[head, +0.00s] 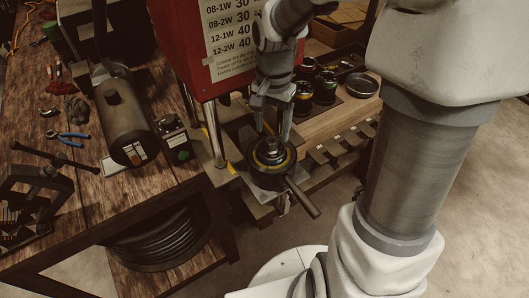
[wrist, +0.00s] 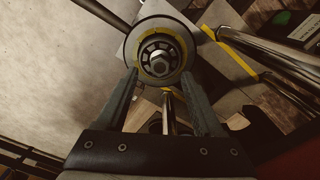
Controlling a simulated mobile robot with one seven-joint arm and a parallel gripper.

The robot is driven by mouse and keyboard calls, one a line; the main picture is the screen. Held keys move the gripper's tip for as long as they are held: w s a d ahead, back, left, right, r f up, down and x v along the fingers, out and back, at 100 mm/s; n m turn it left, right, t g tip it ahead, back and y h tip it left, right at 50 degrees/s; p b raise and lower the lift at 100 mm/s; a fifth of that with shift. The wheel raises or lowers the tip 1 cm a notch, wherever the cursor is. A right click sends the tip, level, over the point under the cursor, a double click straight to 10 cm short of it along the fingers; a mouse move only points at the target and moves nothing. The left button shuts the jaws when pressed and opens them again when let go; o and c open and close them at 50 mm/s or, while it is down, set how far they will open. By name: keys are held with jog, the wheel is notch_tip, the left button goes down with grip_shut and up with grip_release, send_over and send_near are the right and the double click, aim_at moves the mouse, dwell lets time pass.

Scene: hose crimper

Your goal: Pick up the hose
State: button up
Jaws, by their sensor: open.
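My gripper (head: 274,130) is open and points down over the round crimper head (head: 271,157), in front of the red machine. In the wrist view the two fingers (wrist: 158,80) are spread, with the crimper head's ring and central nut (wrist: 159,63) just beyond their tips. I see nothing clearly gripped between them. Whether the fingertips touch the head I cannot tell. A coil of black hose (head: 160,238) lies on the shelf under the workbench in the head view. No separate short hose can be made out; part of the scene is hidden by my arm.
The red machine (head: 190,45) with a printed size chart stands behind the gripper. A lever handle (head: 302,198) sticks out from the crimper head. A dark cylinder (head: 125,120) and blue pliers (head: 70,139) lie on the workbench (head: 85,205). Small pots stand at the back right.

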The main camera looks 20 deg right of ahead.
jog(key=shift+f, duration=1.5)
grip_shut()
